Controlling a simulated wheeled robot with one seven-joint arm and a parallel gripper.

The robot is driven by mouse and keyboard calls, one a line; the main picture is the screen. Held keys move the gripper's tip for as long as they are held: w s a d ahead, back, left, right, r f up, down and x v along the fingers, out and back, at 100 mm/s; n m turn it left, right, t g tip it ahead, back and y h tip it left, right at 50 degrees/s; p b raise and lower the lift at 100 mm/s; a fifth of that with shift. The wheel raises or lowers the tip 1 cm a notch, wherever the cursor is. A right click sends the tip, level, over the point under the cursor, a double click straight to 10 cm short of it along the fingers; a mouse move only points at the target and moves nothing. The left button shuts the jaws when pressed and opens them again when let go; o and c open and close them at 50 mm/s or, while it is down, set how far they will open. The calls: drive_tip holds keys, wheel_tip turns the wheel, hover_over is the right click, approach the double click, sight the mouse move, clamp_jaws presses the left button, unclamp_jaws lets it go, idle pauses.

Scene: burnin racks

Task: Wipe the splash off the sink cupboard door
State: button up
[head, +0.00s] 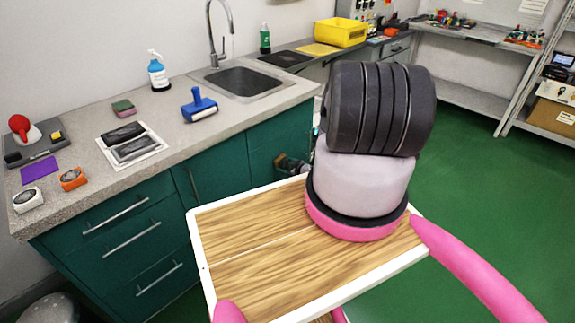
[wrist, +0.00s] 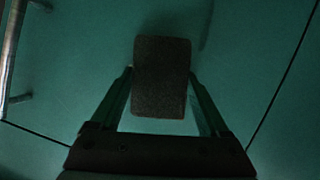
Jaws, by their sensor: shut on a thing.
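My gripper (wrist: 161,78) is shut on a dark grey-brown block (wrist: 162,95), which looks like a sponge or pad. The block is in front of the teal cupboard door (wrist: 255,60), which fills the wrist view; I cannot tell whether they touch. A faint darker streak (wrist: 207,25) shows on the door above and right of the block; it may be the splash. In the head view the cupboard front (head: 225,160) is below the sink (head: 240,82). My arm and wooden deck hide part of it, and the gripper cannot be made out clearly there.
A metal bar handle (wrist: 12,55) stands out at the left of the wrist view. Green floor (head: 480,200) is clear on the right.

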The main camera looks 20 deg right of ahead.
drive_tip(key=shift+s+a, duration=0.15)
drive_tip(key=shift+a, duration=0.4)
drive_tip(key=shift+s+a, duration=0.15)
drive_tip(key=shift+a, duration=0.35)
drive_tip(key=shift+s+d, duration=0.35)
drive_tip(key=shift+s, duration=0.6)
drive_tip(key=shift+s+d, duration=0.35)
drive_tip(key=shift+s, duration=0.55)
drive_tip(key=shift+s+d, duration=0.35)
drive_tip(key=shift+s, duration=0.6)
drive_tip(key=s, duration=0.1)
drive_tip(key=s+d, duration=0.1)
drive_tip(key=shift+s, duration=0.4)
drive_tip(key=shift+w, duration=0.1)
drive_tip(key=shift+w+a, duration=0.4)
drive_tip(key=shift+w, duration=0.65)
drive_tip(key=shift+w+a, duration=0.35)
drive_tip(key=shift+w, duration=0.7)
drive_tip(key=shift+w+a, duration=0.4)
drive_tip(key=shift+w, duration=0.65)
